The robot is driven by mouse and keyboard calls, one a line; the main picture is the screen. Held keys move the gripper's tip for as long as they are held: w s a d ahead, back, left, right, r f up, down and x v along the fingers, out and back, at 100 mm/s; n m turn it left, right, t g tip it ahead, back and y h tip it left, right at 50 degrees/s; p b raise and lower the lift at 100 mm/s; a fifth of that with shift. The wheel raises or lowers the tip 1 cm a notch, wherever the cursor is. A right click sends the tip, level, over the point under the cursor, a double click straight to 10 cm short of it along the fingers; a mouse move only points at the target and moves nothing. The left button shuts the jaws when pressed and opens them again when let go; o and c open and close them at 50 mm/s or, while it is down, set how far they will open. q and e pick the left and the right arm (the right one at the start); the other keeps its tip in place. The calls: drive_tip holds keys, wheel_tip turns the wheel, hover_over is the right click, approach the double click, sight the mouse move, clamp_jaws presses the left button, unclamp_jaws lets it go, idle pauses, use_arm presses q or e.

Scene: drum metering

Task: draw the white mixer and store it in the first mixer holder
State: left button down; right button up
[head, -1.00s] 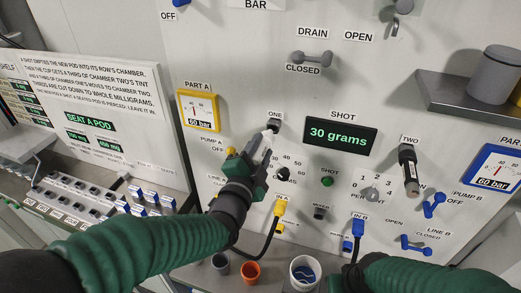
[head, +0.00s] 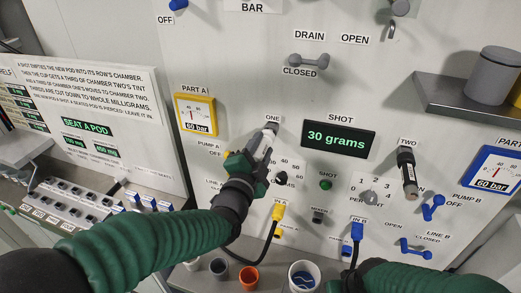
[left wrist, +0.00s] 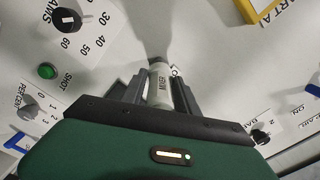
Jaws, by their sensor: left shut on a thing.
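In the head view the left gripper (head: 261,157) is at the wall panel, just below the ONE label (head: 273,118). The white mixer (head: 264,146) points up towards the dark fitting (head: 270,127) under that label; whether they touch I cannot tell. My right arm enters at the lower right; its fingers are out of sight.
A dark cylinder (head: 408,173) hangs below the TWO label. The yellow gauge (head: 196,114) is left of my gripper, the shot display (head: 338,138) right of it. Several cups, including an orange one (head: 248,278), stand below. A grey shelf (head: 455,98) juts out at right.

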sight(256, 159)
use_arm(q)
drive_tip(key=shift+w+d, duration=0.2)
drive_tip(key=shift+w, duration=0.5)
drive_tip(key=c, duration=0.8)
unclamp_jaws()
drive_tip(key=shift+c, duration=0.2)
drive_tip(key=b+v, duration=0.2)
drive_tip(key=v, duration=0.1)
drive_tip(key=b+v, duration=0.1)
drive_tip(key=v, duration=0.1)
drive_tip(key=shift+s+a+f, duration=0.1)
drive_tip(key=shift+s+f, duration=0.1)
drive_tip(key=shift+f, duration=0.1)
drive_tip(key=b+v, duration=0.1)
drive_tip(key=v, duration=1)
drive_tip(key=shift+r+b, duration=0.25)
drive_tip(key=shift+b, duration=0.05)
